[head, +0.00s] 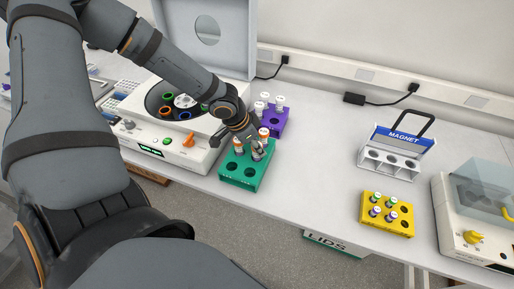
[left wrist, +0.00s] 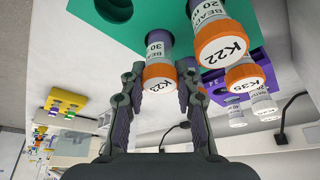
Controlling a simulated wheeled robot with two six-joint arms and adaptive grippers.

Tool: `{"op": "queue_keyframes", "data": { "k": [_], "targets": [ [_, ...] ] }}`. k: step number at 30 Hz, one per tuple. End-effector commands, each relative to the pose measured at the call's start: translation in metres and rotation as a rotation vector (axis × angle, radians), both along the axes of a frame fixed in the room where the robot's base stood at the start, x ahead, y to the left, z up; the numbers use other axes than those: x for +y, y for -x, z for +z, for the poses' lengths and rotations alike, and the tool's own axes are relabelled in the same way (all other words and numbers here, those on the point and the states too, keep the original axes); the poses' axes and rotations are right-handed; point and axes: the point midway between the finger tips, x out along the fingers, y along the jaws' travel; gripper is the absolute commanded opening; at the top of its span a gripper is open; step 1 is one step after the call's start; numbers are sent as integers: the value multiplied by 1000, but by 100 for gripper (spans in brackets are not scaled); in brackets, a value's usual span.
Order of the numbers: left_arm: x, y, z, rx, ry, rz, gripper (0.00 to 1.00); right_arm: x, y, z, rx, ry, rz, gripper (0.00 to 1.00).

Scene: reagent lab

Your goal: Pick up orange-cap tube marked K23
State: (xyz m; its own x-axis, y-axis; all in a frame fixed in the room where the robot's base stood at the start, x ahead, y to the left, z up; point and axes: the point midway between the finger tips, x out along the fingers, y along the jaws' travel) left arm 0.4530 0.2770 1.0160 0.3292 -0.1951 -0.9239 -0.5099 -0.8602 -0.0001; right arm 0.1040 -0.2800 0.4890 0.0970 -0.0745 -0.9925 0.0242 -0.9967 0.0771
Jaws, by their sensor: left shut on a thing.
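The orange-cap tube marked K23 (left wrist: 159,77) is between the two fingers of my left gripper (left wrist: 160,88) in the left wrist view. The fingers are shut on it near its cap, and its lower end still meets the green rack (left wrist: 105,30). An orange-cap tube marked K22 (left wrist: 222,42) stands close beside it. In the head view my left gripper (head: 254,139) is over the back right of the green rack (head: 240,178), and its fingers partly hide the tubes there. My right gripper is not in view.
A purple rack (head: 274,124) with white-cap tubes stands just behind the green rack; an orange-cap tube marked K35 (left wrist: 244,77) is near K22. An open centrifuge (head: 170,140) is at left. A yellow rack (head: 387,214), magnet stand (head: 391,160) and clear-lidded device (head: 480,218) stand right.

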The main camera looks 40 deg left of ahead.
Motion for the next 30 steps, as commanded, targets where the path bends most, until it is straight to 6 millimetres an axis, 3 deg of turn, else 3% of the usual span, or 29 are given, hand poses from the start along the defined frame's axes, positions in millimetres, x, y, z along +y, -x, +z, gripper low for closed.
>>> {"op": "queue_keyframes", "data": {
  "k": [7, 15, 21, 30],
  "targets": [
    [0, -1, 7, -2, 1, 2, 18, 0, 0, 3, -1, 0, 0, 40],
    [0, -2, 66, -7, 3, 3, 18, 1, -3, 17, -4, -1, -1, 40],
    [0, 0, 95, -2, 2, 1, 18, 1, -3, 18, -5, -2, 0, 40],
    [0, 0, 100, 1, -1, -1, 18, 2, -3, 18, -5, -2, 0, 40]
  ]
}}
